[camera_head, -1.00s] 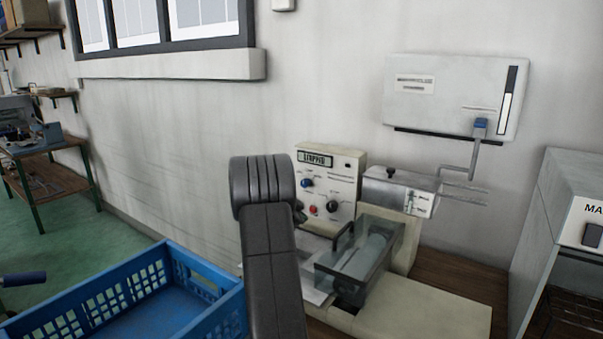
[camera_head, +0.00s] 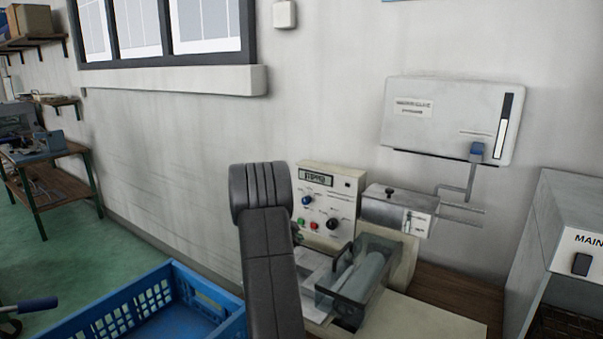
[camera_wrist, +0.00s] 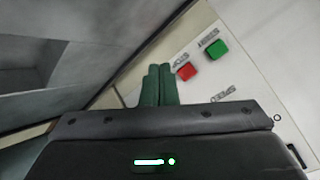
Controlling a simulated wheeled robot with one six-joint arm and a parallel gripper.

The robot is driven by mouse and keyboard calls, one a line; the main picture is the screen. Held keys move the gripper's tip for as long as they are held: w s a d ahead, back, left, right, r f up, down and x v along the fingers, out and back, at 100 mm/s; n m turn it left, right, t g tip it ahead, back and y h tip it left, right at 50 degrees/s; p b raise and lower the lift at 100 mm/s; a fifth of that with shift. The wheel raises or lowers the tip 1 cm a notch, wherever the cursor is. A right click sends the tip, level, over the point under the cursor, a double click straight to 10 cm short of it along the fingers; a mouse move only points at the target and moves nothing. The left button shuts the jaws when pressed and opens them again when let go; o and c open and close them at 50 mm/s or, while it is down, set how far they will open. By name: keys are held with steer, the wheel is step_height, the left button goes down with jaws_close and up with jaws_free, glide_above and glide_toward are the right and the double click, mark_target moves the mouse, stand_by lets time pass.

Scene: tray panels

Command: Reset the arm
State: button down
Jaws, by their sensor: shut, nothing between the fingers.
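My gripper shows in the wrist view (camera_wrist: 158,84). Its two dark green fingers lie side by side, shut with nothing between them. Past the fingertips is a pale panel with a red button (camera_wrist: 187,71) and a green button (camera_wrist: 217,48). The fingers appear apart from both buttons. In the head view my dark arm (camera_head: 268,265) rises in front of the machine's control panel (camera_head: 341,206), and my gripper is hidden there. The panel carries a small display (camera_head: 316,178), knobs and buttons.
A clear-covered chamber (camera_head: 357,280) stands in front of the control panel. A blue crate (camera_head: 110,318) is at the lower left. A grey cabinet (camera_head: 570,240) stands at the right, and a wall box (camera_head: 450,120) hangs above. Green floor (camera_head: 110,250) is open at left.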

steer(key=shift+s+a+b, duration=0.5)
steer(key=shift+s+b, duration=0.25)
steer(key=shift+b, duration=0.05)
steer(key=shift+s+a+b, duration=0.45)
steer(key=shift+s+b, duration=0.3)
steer(key=shift+w, duration=0.1)
steer(key=shift+w+d+r+p, duration=0.1)
steer(key=shift+w+d+p, duration=0.25)
steer(key=shift+p, duration=0.45)
steer(key=w+d+p, duration=0.1)
steer(key=p, duration=0.1)
steer(key=w+d+p, duration=0.1)
steer(key=w+p, duration=0.1)
steer(key=shift+w+d+r+p, duration=0.15)
steer(key=shift+w+p, duration=0.1)
steer(key=shift+p, duration=0.15)
steer(key=shift+w+f+b, duration=0.15)
steer(key=shift+f+b, duration=0.4)
steer(key=shift+b, duration=1.15)
steer(key=b, duration=0.6)
steer(key=shift+w+d+b, duration=0.15)
steer(key=shift+b, duration=0.15)
